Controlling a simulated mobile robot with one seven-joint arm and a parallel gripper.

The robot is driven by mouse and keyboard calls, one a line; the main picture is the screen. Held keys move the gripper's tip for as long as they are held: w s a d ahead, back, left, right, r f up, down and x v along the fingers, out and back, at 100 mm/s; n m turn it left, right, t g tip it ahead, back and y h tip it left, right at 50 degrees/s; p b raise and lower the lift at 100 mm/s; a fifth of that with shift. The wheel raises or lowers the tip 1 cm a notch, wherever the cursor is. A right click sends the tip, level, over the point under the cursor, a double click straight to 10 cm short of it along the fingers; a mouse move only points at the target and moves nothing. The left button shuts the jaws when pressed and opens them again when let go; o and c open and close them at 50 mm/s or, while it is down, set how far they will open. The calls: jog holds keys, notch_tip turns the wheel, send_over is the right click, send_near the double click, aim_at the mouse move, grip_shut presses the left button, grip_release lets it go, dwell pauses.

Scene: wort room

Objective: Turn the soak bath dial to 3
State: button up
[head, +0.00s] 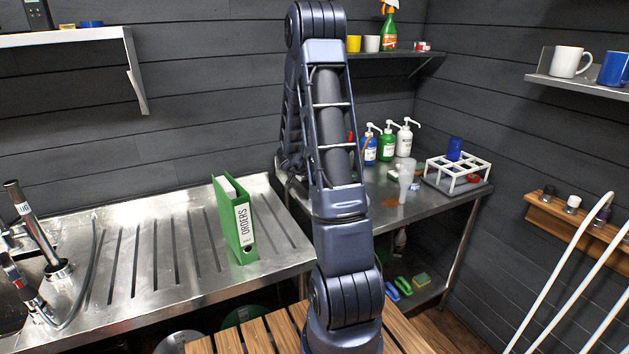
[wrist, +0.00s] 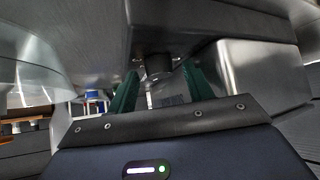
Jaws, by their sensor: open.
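In the wrist view, my gripper (wrist: 160,84) has two dark green fingers, spread apart. A short dark round knob (wrist: 158,65), which looks like the soak bath dial, sits between and just beyond the fingertips, on a grey metal body (wrist: 180,25). I see a gap on both sides of the knob; I cannot tell whether a finger touches it. Its pointer and numbers cannot be read. In the head view, my arm hides my gripper, and I cannot make out the dial.
A steel drainer (head: 160,250) with a green binder (head: 236,222) lies to the left. A steel table (head: 425,203) with pump bottles (head: 387,143) and a white rack (head: 458,170) stands behind the arm. A steel box (wrist: 262,72) is close right of my fingers.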

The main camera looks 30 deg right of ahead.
jog(key=v, duration=1)
jog(key=shift+s+a, duration=0.2)
jog(key=shift+r, duration=0.15)
